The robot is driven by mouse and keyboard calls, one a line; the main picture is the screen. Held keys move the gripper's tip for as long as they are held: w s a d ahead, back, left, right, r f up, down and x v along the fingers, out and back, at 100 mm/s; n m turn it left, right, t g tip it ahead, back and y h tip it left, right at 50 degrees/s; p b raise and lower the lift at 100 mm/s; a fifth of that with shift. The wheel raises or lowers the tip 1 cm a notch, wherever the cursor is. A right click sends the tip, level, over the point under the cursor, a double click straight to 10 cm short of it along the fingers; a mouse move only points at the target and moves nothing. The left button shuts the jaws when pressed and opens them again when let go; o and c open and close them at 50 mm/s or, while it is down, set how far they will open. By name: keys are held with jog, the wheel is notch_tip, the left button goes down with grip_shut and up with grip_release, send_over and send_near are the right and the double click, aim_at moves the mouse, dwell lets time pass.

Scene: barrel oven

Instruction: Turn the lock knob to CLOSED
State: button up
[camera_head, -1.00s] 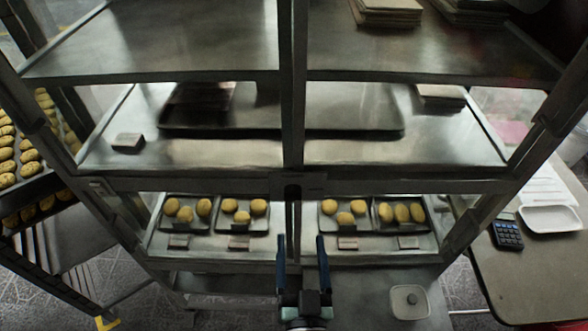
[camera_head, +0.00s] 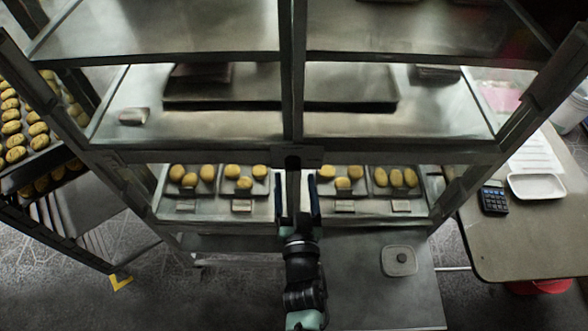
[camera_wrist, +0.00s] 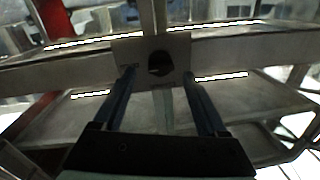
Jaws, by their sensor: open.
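The lock knob (camera_wrist: 160,63) is a small dark round shape on a metal plate at the middle of the rack's crossbar. It also shows small and dark in the head view (camera_head: 292,161), where its turn position is too small to read. My gripper (camera_wrist: 158,77) is open, its two blue fingers pointing at the plate with the knob between their tips in the picture. In the head view my gripper (camera_head: 297,192) is just below the knob plate, its fingers either side of the central post. I cannot tell whether the fingers touch the plate.
Trays of yellow buns (camera_head: 245,178) stand on the lower shelf on both sides of the post. A lidded container (camera_head: 399,260) is on the grey surface at right. A table with a calculator (camera_head: 494,198) and a white tray (camera_head: 537,186) stands farther right. A bun rack (camera_head: 35,150) is at left.

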aim_at(294, 170)
jog(key=shift+w+a, duration=0.15)
jog(key=shift+w, duration=1.35)
grip_shut()
